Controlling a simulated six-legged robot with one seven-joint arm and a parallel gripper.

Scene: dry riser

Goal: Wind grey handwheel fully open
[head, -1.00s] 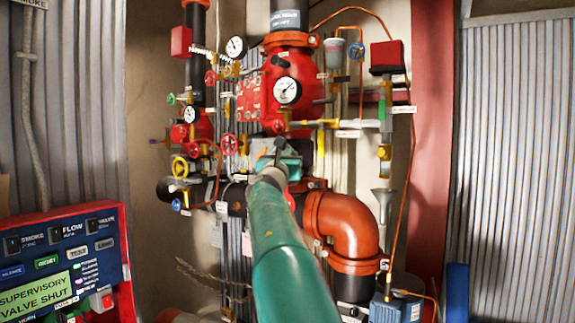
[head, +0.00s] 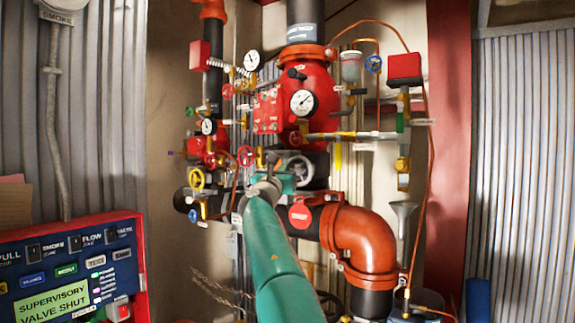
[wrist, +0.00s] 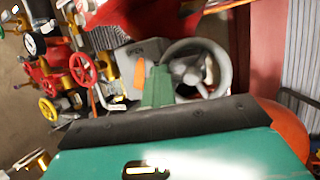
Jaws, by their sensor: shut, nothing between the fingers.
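The grey handwheel (head: 297,168) is on the grey valve body below the red riser valve in the head view. In the wrist view the round rim of the handwheel (wrist: 226,68) and its spokes show at upper right, partly cut off below by my gripper. My teal gripper (head: 283,182) is at the wheel's lower left. In the wrist view my gripper (wrist: 158,82) is shut and empty, with its narrow green finger left of the rim. I cannot tell whether it touches the rim. An orange piece (wrist: 139,78) shows just left of the finger.
Red handwheels (head: 246,156), a yellow handwheel (head: 196,179), gauges (head: 303,103) and thin copper pipes crowd around. An orange elbow pipe (head: 365,240) lies to the right of my arm. A control panel (head: 70,260) at lower left reads "SUPERVISORY VALVE SHUT".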

